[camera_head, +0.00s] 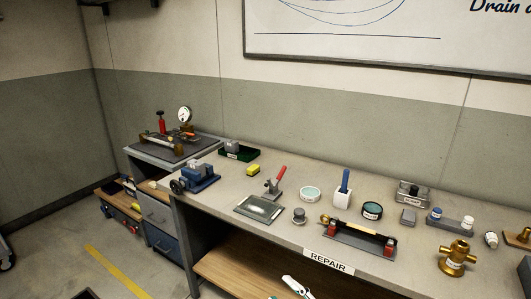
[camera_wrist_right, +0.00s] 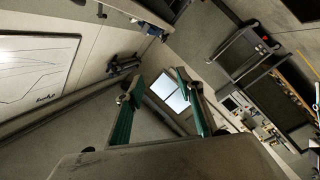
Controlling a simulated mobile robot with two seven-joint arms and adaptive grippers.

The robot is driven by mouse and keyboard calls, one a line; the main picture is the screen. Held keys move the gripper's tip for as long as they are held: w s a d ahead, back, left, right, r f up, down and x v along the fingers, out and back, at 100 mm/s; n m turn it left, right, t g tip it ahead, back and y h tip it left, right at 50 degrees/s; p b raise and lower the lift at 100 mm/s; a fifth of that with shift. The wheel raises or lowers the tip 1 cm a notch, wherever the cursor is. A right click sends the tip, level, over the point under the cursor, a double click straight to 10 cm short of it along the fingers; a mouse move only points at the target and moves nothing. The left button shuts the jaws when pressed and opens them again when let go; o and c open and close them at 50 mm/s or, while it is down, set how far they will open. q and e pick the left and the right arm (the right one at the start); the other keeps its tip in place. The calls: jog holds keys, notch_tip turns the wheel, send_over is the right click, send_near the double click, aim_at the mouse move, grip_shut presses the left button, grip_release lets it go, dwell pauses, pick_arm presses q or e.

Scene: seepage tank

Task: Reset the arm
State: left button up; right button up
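My right gripper (camera_wrist_right: 158,80) shows in the right wrist view, with its two green-lined fingers spread apart. It is open, and nothing is between the fingers. Beyond them are the floor, walls and a bright window-like panel (camera_wrist_right: 168,92). I make out no left gripper in the head view. A small white and dark piece (camera_head: 296,285) shows at the bottom edge there, in front of the lower shelf; I cannot tell what it is.
A gauge rig (camera_head: 175,138) stands at the far left. A whiteboard (camera_head: 380,35) hangs above. The floor at left is mostly clear.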

jog(key=s+d+f+m+g+h, duration=0.1)
jog(key=s+d+f+m+h, duration=0.3)
jog(key=s+d+f+m, duration=0.2)
jog(key=s+d+f+m+g+h, duration=0.2)
jog(key=s+d+f+m+h, duration=0.3)
jog(key=s+d+f+m, duration=0.2)
jog(key=s+d+f, duration=0.2)
jog(key=s+f, duration=0.2)
jog(key=f, duration=0.2)
jog(key=shift+f+m+g, duration=0.3)
jog(key=shift+d, duration=0.1)
